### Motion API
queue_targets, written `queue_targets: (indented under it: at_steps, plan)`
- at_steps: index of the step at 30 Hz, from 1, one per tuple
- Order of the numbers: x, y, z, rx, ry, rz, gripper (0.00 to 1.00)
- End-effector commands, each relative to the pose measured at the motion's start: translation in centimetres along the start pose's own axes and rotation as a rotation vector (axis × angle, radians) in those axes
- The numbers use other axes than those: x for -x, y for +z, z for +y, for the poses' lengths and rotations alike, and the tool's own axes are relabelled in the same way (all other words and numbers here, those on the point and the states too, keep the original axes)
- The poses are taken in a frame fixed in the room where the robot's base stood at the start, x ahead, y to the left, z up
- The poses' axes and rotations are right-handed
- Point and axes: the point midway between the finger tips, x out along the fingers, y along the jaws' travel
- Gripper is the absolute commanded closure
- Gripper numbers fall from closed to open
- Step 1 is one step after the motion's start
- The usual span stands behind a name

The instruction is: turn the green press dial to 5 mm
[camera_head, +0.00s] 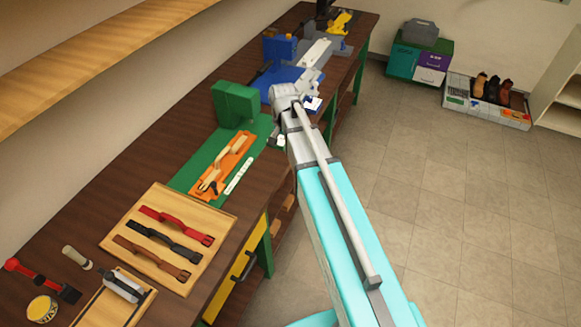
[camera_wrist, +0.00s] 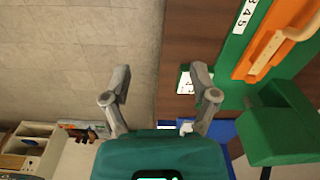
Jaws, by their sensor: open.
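The green press (camera_head: 236,104) stands on its green base at the back of the workbench; its block also shows at the right in the wrist view (camera_wrist: 278,125). A white strip with numbers (camera_wrist: 243,16) lies on the green base. A small white-faced piece with a green edge (camera_wrist: 184,82) sits at the bench edge, beside my right finger; it may be the dial, but its setting is unreadable. My gripper (camera_wrist: 161,78) is open and empty, its fingers over the bench's front edge. In the head view my wrist covers that area.
An orange plate (camera_head: 224,163) with tan parts lies on the green base. A wooden board (camera_head: 126,226) with several straps lies nearer. A blue station (camera_head: 279,49) stands beyond the press.

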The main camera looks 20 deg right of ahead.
Motion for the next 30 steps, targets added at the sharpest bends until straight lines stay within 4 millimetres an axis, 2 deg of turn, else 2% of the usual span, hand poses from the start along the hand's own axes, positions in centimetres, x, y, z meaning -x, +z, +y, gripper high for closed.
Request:
queue_targets:
  at_steps: [3,18,30]
  plan:
    - [-0.2,1.8,1.0,0.062,0.001,-0.001,0.24]
    - [-0.8,7.3,4.2,0.305,0.005,-0.006,0.24]
    - [-0.9,8.4,4.8,0.364,0.006,-0.007,0.24]
